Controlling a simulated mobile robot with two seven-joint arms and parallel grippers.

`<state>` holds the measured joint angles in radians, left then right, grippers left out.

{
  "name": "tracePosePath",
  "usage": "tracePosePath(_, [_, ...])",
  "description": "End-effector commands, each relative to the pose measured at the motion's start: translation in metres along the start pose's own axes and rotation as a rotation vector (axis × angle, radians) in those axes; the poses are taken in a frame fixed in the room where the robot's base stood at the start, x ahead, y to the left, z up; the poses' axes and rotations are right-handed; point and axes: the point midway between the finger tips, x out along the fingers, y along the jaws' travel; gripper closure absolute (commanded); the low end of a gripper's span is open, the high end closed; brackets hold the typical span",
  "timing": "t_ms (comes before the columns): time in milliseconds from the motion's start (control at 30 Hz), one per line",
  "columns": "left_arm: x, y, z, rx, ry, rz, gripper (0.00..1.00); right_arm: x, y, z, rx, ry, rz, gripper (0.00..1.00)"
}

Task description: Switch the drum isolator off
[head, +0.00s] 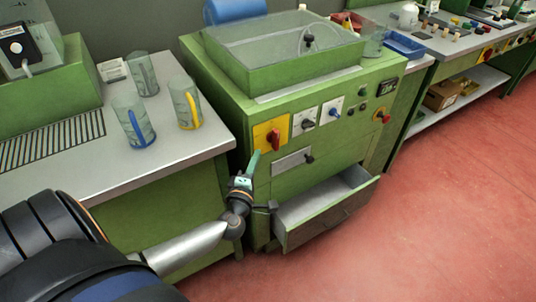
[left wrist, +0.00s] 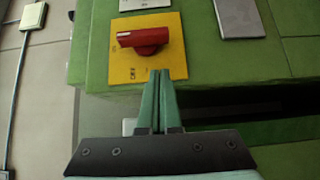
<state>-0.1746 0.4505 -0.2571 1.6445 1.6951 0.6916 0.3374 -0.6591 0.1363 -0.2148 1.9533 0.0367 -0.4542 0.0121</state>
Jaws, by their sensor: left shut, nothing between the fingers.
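The drum isolator is a red rotary handle (left wrist: 143,38) on a yellow square plate (left wrist: 172,66), on the front of the green machine. In the head view the red handle (head: 272,138) sits at the panel's left end. In the left wrist view the handle lies roughly crosswise; the small markings on the plate are too blurred to read surely. My left gripper (left wrist: 160,74) is shut and empty, its green fingertips over the plate's lower edge, just below the handle. In the head view this gripper (head: 255,155) is just below and left of the handle; contact cannot be told.
Other rotary switches on a white plate (head: 304,123) and a blue one (head: 333,112) are to the right. An open drawer (head: 320,203) juts out below. Jugs, one with a yellow handle (head: 185,104), stand on the left bench. The red floor is clear at right.

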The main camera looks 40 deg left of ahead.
Motion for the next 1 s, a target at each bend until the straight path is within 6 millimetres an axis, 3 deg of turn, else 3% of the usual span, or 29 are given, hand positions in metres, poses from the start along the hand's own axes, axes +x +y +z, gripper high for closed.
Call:
tracePosePath(300, [0.025, 0.000, 0.026, -0.002, 0.000, 0.001, 1.00, 0.002, -0.001, -0.003, -0.001, 0.007, -0.004, 0.50])
tracePosePath(767, [0.027, -0.001, 0.029, -0.001, -0.001, -0.001, 1.00, 0.003, -0.002, -0.006, -0.002, 0.011, -0.006, 0.50])
tracePosePath(1000, [0.027, -0.006, 0.029, -0.025, 0.000, 0.023, 1.00, 0.012, -0.004, 0.007, -0.001, -0.005, -0.012, 0.50])
